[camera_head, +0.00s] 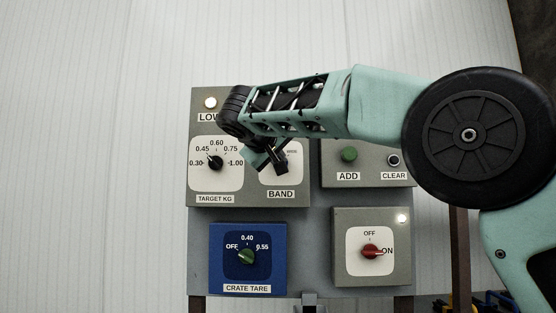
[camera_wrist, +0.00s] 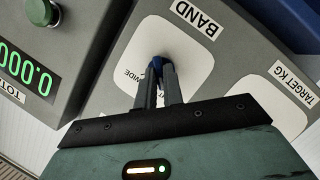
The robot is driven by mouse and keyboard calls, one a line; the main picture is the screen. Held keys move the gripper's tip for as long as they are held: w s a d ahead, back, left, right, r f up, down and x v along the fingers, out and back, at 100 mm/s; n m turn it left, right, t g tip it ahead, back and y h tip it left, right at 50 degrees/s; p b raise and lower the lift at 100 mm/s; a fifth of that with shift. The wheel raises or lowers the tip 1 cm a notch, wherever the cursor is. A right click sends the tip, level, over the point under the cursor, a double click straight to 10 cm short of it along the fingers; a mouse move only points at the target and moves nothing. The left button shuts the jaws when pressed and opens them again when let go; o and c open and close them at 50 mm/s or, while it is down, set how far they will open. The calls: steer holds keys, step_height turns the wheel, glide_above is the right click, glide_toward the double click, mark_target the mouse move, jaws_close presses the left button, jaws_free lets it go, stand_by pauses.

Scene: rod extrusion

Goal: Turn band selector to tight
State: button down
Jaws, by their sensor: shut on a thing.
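The band selector's white plate (camera_head: 270,180) sits above the BAND label (camera_head: 281,194) on the grey panel, largely hidden by my arm in the head view. In the wrist view the plate (camera_wrist: 190,55) shows upside down with the word WIDE, and the TIGHT mark is not visible. In the head view my gripper (camera_head: 277,163) is in front of the selector.
The target kg dial (camera_head: 215,163) is just left of the band selector. The green ADD button (camera_head: 349,154) and CLEAR button (camera_head: 393,160) are to the right. The crate tare dial (camera_head: 247,257) and a red switch (camera_head: 371,251) set toward ON are below.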

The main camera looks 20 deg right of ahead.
steer(key=c, duration=1.5)
jaws_free()
steer(key=b+v, duration=0.4)
steer(key=v, duration=1.3)
steer(key=shift+s+a, duration=0.1)
steer(key=shift+s, duration=0.1)
